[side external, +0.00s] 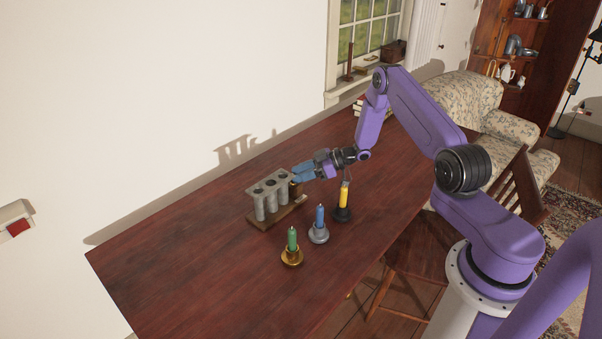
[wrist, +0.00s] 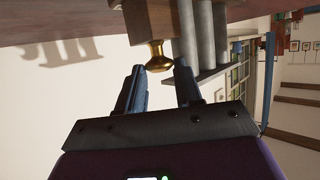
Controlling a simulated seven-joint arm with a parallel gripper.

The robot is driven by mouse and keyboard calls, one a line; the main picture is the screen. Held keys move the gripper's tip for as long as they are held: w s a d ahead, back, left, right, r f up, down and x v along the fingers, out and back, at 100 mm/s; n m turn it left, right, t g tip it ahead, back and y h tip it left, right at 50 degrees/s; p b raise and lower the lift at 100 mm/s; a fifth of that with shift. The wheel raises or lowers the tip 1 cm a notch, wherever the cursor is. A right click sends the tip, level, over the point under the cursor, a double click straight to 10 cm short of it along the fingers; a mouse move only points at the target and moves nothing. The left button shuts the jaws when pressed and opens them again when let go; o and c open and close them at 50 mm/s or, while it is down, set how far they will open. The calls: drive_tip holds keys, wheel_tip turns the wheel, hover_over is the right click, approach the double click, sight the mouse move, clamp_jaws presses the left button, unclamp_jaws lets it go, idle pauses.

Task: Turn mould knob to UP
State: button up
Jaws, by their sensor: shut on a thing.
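The candle mould (side external: 259,207) is a grey metal rack of several upright tubes on a brown wooden base, on the dark red table. Its knob (wrist: 158,58) is brass and flared, on a brown block at the mould's end nearest my gripper. My gripper (side external: 296,174), with blue fingers, reaches in level from the right at this end. I see no UP mark, and which way the knob is turned cannot be told.
Candles stand in holders in front of the mould: green (side external: 292,240), blue (side external: 320,217) and yellow (side external: 343,197), the yellow one below my wrist. The white wall (side external: 150,110) runs behind the table. The table's left part (side external: 175,260) is clear.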

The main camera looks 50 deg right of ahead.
idle(0.4)
drive_tip(key=o, duration=1)
drive_tip(key=shift+o, duration=0.2)
drive_tip(key=v, duration=1.7)
drive_tip(key=shift+s, duration=0.25)
